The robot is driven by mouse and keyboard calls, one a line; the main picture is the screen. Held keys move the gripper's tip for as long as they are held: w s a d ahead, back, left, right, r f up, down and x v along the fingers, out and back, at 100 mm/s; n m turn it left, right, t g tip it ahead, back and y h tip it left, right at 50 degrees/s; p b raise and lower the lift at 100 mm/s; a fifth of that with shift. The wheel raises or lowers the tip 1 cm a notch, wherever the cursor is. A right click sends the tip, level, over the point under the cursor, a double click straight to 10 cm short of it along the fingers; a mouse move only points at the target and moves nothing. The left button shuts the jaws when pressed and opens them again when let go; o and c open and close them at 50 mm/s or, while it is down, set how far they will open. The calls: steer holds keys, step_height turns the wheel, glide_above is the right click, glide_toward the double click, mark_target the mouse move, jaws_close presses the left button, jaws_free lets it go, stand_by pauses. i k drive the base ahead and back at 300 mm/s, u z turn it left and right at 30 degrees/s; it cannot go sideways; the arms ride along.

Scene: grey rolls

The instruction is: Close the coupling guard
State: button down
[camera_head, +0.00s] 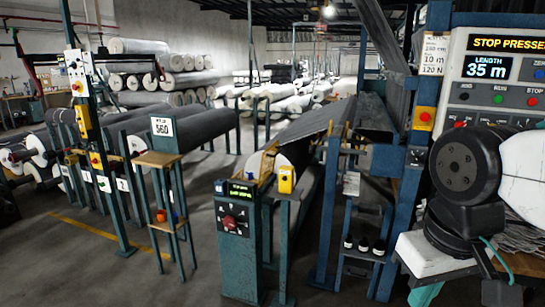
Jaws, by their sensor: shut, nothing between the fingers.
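A yellow bracket-like part (265,163) sits at the near end of the grey roll (293,153) in the middle of the head view. It may be the coupling guard, but it is too small to tell this or whether it stands open or closed. A yellow box (286,180) is on a post just right of it.
A teal control cabinet (238,243) with a red knob stands in front of the roll. A wooden-topped stand (158,158) bears a "560" sign. A panel (495,75) reads "STOP PRESSED" at upper right. Grey floor is open between the stand and the cabinet.

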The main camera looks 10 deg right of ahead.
mark_target(273, 164)
steer(key=z, duration=0.6)
steer(key=i, duration=1.35)
steer(key=u, duration=0.3)
